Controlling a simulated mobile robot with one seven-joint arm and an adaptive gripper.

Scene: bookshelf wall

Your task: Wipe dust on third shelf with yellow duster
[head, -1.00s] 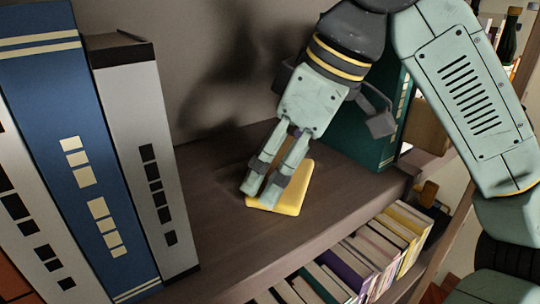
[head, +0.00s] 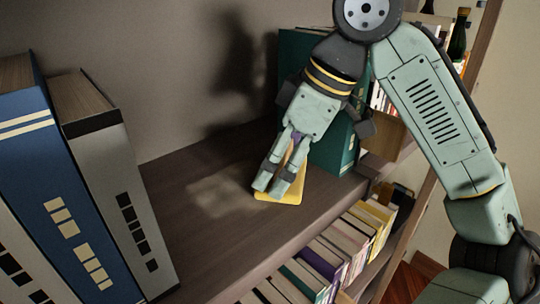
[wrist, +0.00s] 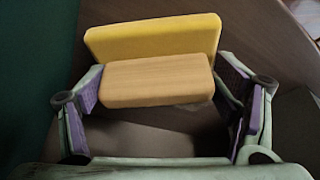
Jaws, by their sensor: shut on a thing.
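The yellow duster (head: 294,192) has a yellow pad and a light wooden grip block. Its pad lies on the brown shelf board (head: 165,235), near the front edge. My gripper (head: 277,184) is shut on the wooden block, pointing down at the shelf. The wrist view shows the block (wrist: 158,80) between the two purple-lined fingers, with the yellow pad (wrist: 155,36) behind it. A pale, dust-like patch (head: 215,195) shows on the board left of the duster. The surface under the pad is hidden.
Tall blue (head: 65,190) and grey (head: 120,190) books stand at the left. A teal book (head: 345,150) stands close to the right of my gripper. Several books (head: 325,255) fill the shelf below. The board between the grey book and the duster is clear.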

